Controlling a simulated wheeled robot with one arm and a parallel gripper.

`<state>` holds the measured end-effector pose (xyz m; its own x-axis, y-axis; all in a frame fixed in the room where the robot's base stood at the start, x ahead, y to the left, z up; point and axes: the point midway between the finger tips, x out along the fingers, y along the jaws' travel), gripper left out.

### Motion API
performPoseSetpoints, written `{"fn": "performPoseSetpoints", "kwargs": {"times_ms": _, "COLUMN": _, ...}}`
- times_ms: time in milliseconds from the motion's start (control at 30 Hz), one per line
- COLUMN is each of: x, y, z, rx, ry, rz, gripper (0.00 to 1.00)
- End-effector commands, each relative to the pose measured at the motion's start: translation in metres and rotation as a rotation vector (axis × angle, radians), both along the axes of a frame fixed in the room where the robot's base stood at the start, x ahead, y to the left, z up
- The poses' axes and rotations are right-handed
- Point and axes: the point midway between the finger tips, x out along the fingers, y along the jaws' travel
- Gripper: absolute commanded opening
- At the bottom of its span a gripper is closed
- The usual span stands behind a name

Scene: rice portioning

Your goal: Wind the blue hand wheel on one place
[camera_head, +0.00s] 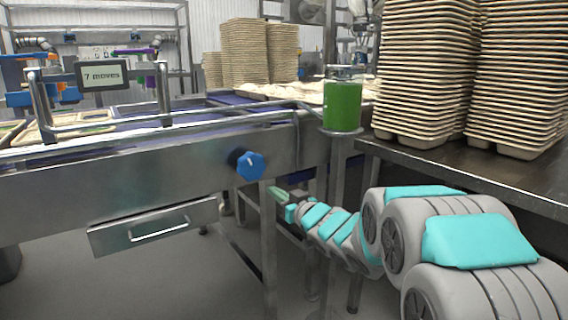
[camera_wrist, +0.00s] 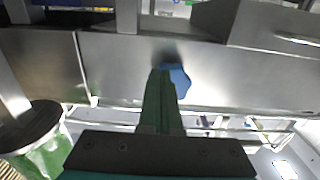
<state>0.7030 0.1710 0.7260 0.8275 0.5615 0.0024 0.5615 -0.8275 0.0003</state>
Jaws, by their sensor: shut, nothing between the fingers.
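The blue hand wheel (camera_head: 251,165) sticks out from the steel side panel of the conveyor, left of centre in the head view. It also shows in the wrist view (camera_wrist: 181,80), partly hidden behind my fingers. My gripper (camera_head: 272,190) is just below and right of the wheel in the head view. Its green fingers (camera_wrist: 162,75) are shut with nothing between them, and their tips overlap the wheel's left part in the wrist view. I cannot tell whether they touch it. A small display (camera_head: 103,74) above the conveyor reads "7 moves".
A steel drawer with a handle (camera_head: 153,226) hangs below the panel, left of the wheel. A table leg (camera_head: 268,260) stands under the wheel. A green-filled container (camera_head: 342,104) sits on a round holder to the right. Tray stacks (camera_head: 425,70) stand on the dark table.

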Motion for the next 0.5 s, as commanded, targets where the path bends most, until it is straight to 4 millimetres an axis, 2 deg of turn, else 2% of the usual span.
{"fn": "performPoseSetpoints", "kwargs": {"times_ms": 500, "x": 0.045, "y": 0.03, "z": -0.001, "rx": -0.001, "ry": 0.004, "rz": -0.001, "gripper": 0.0}}
